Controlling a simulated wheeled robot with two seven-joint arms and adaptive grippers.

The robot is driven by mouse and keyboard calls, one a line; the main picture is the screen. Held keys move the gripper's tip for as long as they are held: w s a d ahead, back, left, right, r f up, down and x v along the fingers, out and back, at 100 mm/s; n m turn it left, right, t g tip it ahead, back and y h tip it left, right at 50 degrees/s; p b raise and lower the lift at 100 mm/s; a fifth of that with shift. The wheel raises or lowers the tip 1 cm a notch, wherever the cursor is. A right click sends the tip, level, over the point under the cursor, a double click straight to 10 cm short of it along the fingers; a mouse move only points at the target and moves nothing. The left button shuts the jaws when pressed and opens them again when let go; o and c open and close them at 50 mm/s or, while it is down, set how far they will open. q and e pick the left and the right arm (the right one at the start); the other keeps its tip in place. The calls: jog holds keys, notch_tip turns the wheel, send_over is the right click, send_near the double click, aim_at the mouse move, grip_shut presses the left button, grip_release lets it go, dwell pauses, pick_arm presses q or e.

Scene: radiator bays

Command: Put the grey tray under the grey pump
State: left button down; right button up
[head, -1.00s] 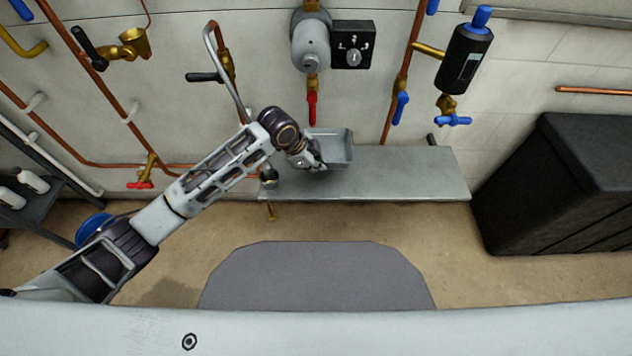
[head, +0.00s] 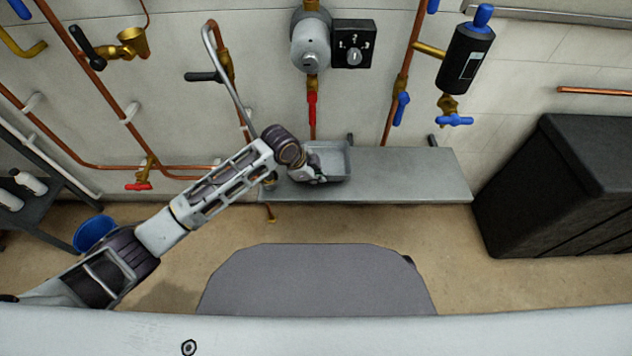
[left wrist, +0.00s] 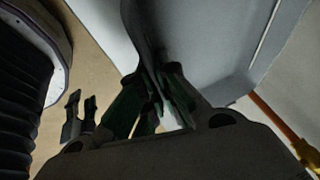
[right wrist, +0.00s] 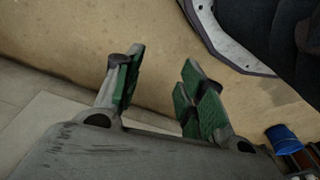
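The grey pump (head: 311,45) is on the wall at top centre, with a red-handled valve (head: 312,97) below it. The grey tray (head: 333,160) is at the left part of the grey shelf, below the pump and valve in the head view. Whether it touches the shelf I cannot tell. My left gripper (head: 320,179) is at the tray's near side. In the left wrist view the left gripper (left wrist: 158,92) is closed on the wall of the tray (left wrist: 210,50). My right gripper (right wrist: 163,68) is open and empty, seen only in the right wrist view.
The grey shelf (head: 410,175) is clear to the tray's right. A black chest (head: 555,185) stands at the right. A blue bucket (head: 94,233) is on the floor at the left. Copper pipes and a steel swivel spout (head: 222,70) are near my left arm.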

pick_arm(q)
notch_tip(320, 180, down, 2)
jog(key=shift+f, duration=0.25)
jog(key=shift+f+b, duration=0.1)
jog(key=shift+b, duration=0.2)
jog(key=shift+f, duration=0.1)
pick_arm(e)
jog(key=shift+s+a+r, duration=0.15)
jog(key=shift+r, duration=0.45)
jog(key=shift+s+a+r, duration=0.1)
jog(key=shift+r, duration=0.45)
